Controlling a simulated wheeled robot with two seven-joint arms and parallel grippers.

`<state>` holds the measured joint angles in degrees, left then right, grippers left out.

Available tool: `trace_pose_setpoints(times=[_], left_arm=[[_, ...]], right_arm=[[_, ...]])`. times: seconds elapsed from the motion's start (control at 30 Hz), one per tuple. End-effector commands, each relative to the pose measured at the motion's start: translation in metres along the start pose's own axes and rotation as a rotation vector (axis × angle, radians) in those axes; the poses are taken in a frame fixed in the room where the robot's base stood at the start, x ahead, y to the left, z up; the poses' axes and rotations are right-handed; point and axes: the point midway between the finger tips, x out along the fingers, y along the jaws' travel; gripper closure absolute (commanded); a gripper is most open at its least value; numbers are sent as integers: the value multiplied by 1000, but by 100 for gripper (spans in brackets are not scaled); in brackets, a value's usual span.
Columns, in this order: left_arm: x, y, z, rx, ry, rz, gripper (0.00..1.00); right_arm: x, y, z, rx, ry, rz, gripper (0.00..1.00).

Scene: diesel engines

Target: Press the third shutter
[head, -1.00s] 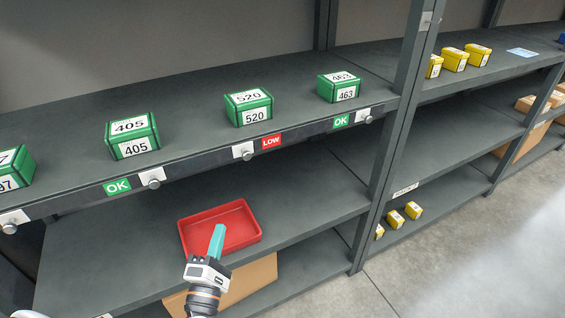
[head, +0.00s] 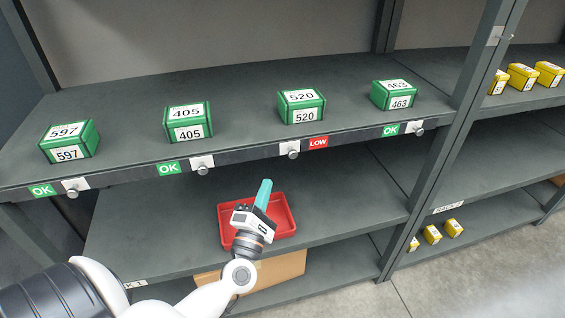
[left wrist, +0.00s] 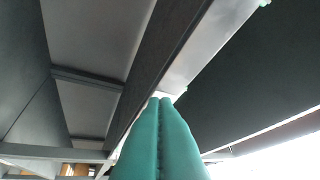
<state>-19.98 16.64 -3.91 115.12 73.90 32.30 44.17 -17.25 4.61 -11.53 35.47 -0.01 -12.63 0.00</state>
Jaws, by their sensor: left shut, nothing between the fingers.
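Several white plates with round grey knobs sit along the front edge of the upper shelf. Counted from the left, the third plate and knob (head: 292,150) is below the green box 520 (head: 301,107), beside a red LOW label (head: 318,142). I cannot tell which part is called the shutter. My left gripper (head: 264,187) is shut and empty, its teal fingers pointing up, below and left of that knob and apart from it in the picture. In the left wrist view the teal fingers (left wrist: 159,105) are together, under a shelf edge. My right gripper is not in view.
A red tray (head: 285,222) stands on the lower shelf behind my left gripper. Green boxes 597 (head: 69,141), 405 (head: 188,122) and 463 (head: 394,95) stand on the upper shelf. A cardboard box (head: 285,270) is below. A shelf post (head: 462,120) stands at right.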

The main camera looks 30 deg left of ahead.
Motion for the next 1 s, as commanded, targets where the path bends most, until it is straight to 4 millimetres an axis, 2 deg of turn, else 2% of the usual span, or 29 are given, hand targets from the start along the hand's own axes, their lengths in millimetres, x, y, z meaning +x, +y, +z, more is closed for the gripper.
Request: trace_pose_setpoints(times=[0.03,0.13,0.3,0.5,0.87,1.0], left_arm=[[14,-5,-2,0,0,-4,100],[34,-4,-1,0,0,-4,100],[52,-3,-19,-2,-1,0,100],[60,0,-28,0,-1,1,100],[60,1,-29,0,-1,1,100],[70,9,-43,-5,-3,-2,100]], right_arm=[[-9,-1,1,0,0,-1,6],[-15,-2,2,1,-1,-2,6],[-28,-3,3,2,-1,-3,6],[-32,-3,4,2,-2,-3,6],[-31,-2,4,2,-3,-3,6],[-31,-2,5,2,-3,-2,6]])
